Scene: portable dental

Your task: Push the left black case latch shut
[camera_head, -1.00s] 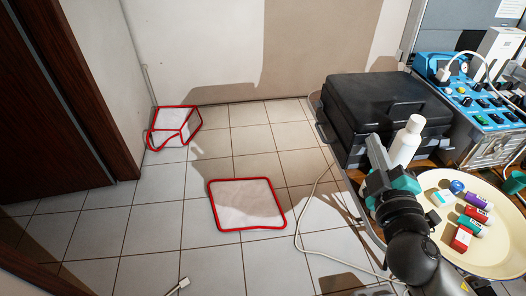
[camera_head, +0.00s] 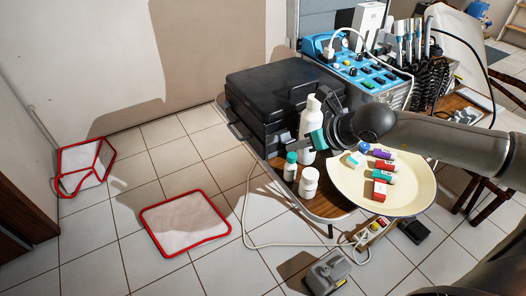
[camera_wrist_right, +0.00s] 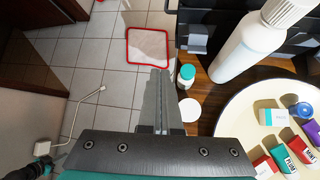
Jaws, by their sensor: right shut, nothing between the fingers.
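The black case (camera_head: 280,88) lies on the wooden table with its lid down. In the right wrist view, a grey latch-like tab (camera_wrist_right: 198,41) shows on the front of the case (camera_wrist_right: 225,14); I cannot tell whether it is latched. My right gripper (camera_head: 303,145) is in front of the case, beside the tall white bottle. In the right wrist view its fingers (camera_wrist_right: 159,78) are together and empty, to the left of and apart from the tab. At that view's lower left edge, a dark and teal part looks like my left gripper (camera_wrist_right: 35,168); its jaws are unclear.
The tall white bottle (camera_head: 307,117) stands close to the case front. A teal-capped bottle (camera_head: 290,167) and a white jar (camera_head: 308,182) stand near the table edge. A cream tray (camera_head: 340,180) holds small boxes and tubes. Blue equipment (camera_head: 350,68) stands behind.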

